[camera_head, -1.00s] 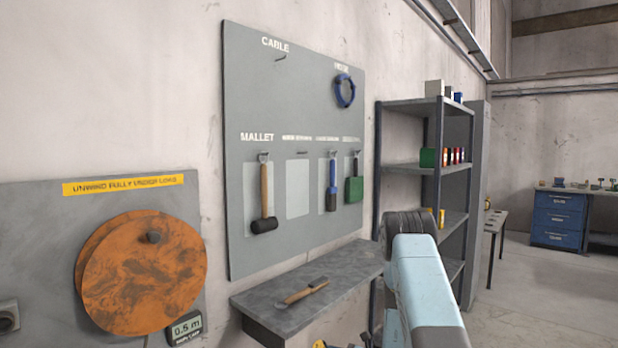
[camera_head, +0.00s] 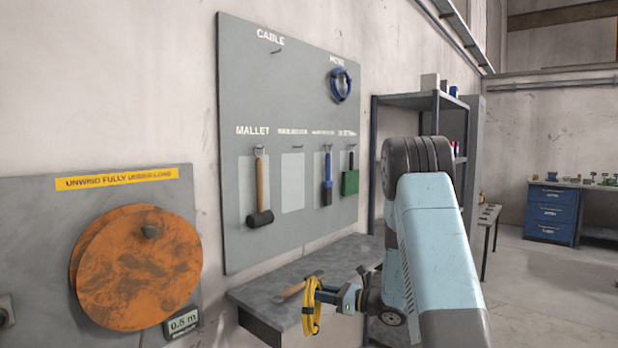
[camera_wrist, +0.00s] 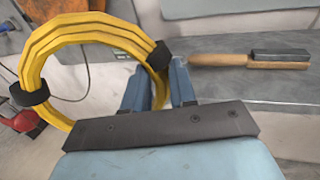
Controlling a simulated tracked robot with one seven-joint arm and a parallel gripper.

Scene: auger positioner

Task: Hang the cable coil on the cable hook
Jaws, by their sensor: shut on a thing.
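The yellow cable coil (camera_head: 312,307) is held by my gripper (camera_head: 326,293) in front of the shelf below the tool board. In the wrist view the coil (camera_wrist: 88,42) hangs to the left of my gripper (camera_wrist: 160,82), whose blue fingers are shut at a black tie on the coil's right side. The coil's far side shows open through the ring. The cable hook (camera_head: 275,51) is a small dark peg at the board's upper left, under the CABLE label (camera_head: 270,37). It is bare, and my gripper is well below it and to its right.
A blue hose coil (camera_head: 340,84) hangs at the board's upper right. A mallet (camera_head: 259,190) and brushes hang lower down. A wooden-handled tool (camera_head: 290,291) lies on the grey shelf (camera_head: 262,290). An orange reel (camera_head: 138,267) stands at left.

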